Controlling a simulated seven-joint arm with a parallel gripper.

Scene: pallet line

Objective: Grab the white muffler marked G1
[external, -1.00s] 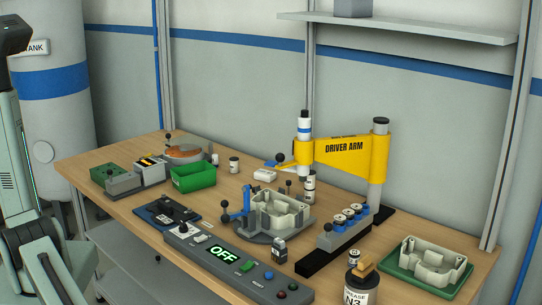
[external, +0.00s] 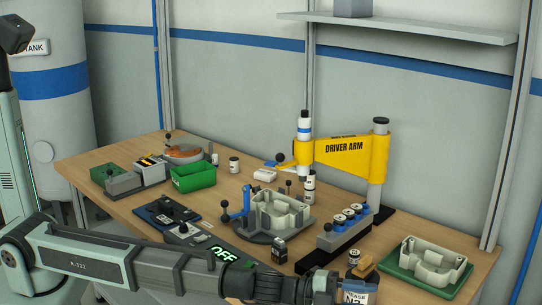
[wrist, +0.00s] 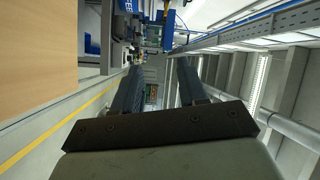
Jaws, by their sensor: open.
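I cannot read a G1 mark anywhere. Small white cylinders that could be the muffler stand on the wooden bench: one with a dark top (external: 234,165) behind the green bin, one (external: 310,186) beside the driver arm's tool, and one (external: 353,257) near the front right, by the grease jar. My gripper (wrist: 160,68) is open and empty in the wrist view, its two dark blue fingers apart. It points along the aisle beside the bench. In the external view my arm lies across the bench's front edge, its end low near the grease jar.
The grease jar (external: 357,298) is partly hidden by my arm's end. The control panel (external: 205,241) is partly covered by my forearm. A grey fixture with a casting (external: 282,212), the yellow driver arm (external: 345,150), a blue-capped rack (external: 342,232) and a green tray (external: 402,275) crowd the bench.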

